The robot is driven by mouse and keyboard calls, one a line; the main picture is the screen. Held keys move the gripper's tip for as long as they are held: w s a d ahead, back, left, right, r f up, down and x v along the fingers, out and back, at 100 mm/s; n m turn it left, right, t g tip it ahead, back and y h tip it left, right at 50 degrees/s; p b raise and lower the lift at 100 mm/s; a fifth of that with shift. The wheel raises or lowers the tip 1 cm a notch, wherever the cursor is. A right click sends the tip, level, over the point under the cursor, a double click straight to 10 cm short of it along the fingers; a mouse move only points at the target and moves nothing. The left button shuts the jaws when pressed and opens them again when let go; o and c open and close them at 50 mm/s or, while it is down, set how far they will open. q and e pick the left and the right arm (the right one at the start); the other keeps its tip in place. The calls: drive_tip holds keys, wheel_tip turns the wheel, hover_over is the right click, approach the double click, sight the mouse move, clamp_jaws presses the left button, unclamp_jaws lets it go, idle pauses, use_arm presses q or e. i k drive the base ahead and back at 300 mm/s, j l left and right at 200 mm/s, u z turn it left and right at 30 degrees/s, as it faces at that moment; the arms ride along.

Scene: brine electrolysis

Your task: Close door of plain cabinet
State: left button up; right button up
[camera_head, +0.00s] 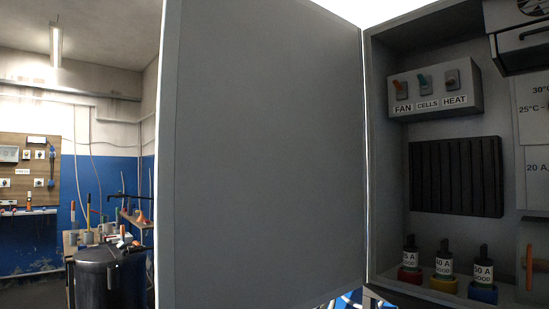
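The grey cabinet door (265,150) stands wide open and fills the middle of the view as a flat, plain panel. Its right edge meets the cabinet (388,150) at the hinge side; its free edge is at the left. The cabinet interior is exposed at the right. No handle shows on the visible face of the door. Neither of my grippers can be made out. A small blue and white shape (352,298) shows below the door's lower right corner, too cut off to identify.
Inside the cabinet are a switch box (435,90) labelled FAN, CELLS, HEAT, a black ribbed panel (456,177), several labelled fuses (446,264) and a dark unit (520,42) at the upper right. Left of the door stand a black drum (110,275) and a tool board (28,170).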

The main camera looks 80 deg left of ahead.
sight(260, 188)
drive_tip(key=k+l+u, duration=0.1)
drive_tip(key=k, duration=0.35)
drive_tip(key=k+l+u, duration=0.1)
drive_tip(key=k, duration=0.4)
drive_tip(key=k+j, duration=0.3)
drive_tip(key=j, duration=0.15)
drive_tip(key=k+j+u, duration=0.15)
drive_tip(key=k+j, duration=0.15)
drive_tip(key=j, duration=0.6)
drive_tip(key=k+j+u, duration=0.1)
drive_tip(key=j, duration=1)
drive_tip(key=i+j, duration=0.1)
drive_tip(key=j, duration=0.4)
drive_tip(key=k+j+u, duration=0.45)
drive_tip(key=k+j, duration=0.5)
drive_tip(key=i+l, duration=0.6)
drive_tip(key=l, duration=0.2)
